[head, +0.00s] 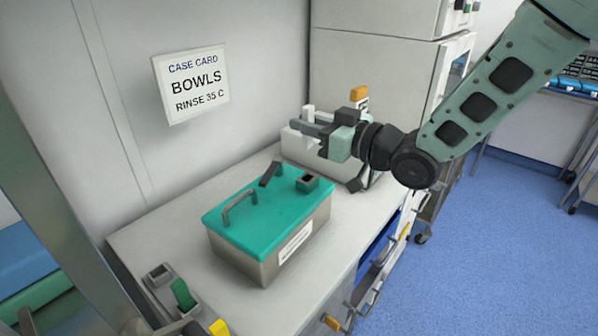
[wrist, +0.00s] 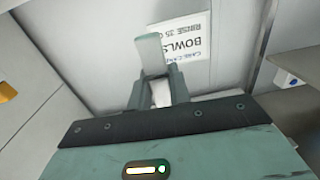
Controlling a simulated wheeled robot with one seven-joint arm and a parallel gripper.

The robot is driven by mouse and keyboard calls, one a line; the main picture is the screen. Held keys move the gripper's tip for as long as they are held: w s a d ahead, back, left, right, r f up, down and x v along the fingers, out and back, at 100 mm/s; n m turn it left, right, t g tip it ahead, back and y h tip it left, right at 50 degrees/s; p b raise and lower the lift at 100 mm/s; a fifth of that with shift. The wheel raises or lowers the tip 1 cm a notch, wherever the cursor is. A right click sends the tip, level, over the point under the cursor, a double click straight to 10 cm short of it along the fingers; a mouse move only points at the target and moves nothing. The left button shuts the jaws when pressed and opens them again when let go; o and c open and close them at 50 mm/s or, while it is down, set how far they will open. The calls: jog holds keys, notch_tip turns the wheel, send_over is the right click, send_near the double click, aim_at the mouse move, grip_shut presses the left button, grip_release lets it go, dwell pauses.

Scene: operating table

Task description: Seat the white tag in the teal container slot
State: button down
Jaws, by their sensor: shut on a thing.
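The teal container (head: 258,225) is a metal box with a teal lid, a handle and a white front label, standing on the counter. A small dark square slot holder (head: 307,183) sits at the lid's back right corner and looks empty. My gripper (head: 312,130) is above and behind the container, pointing left, shut on the white tag (head: 308,113). In the wrist view the tag (wrist: 153,55) stands out pale beyond the fingertips of my gripper (wrist: 158,92). Its lower part is partly hidden by the fingers.
A white box (head: 295,148) stands behind the container, partly under my gripper. An orange tag (head: 358,93) shows behind my wrist. A green tag (head: 183,295) and a yellow tag (head: 219,328) are at the front left. A case card (head: 192,83) is on the wall.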

notch_tip(320, 180, down, 10)
jog(key=shift+r+p, duration=0.2)
jog(key=shift+p, duration=0.4)
jog(key=shift+f, duration=0.2)
jog(key=c, duration=1.3)
grip_release()
jog(key=shift+r, duration=0.1)
jog(key=shift+r, duration=0.1)
jog(key=b+v, duration=0.4)
jog(key=v, duration=0.8)
jog(key=s+d+m+g+h, duration=0.1)
jog(key=s+g+h, duration=0.4)
jog(key=s, duration=0.7)
jog(key=s+d+f+m+g+h, duration=0.1)
jog(key=s+d+m+g+h, duration=0.1)
jog(key=s+g+h, duration=0.3)
jog(key=s+d+h, duration=0.1)
jog(key=s+h, duration=0.3)
jog(key=s, duration=0.3)
jog(key=shift+m, duration=0.3)
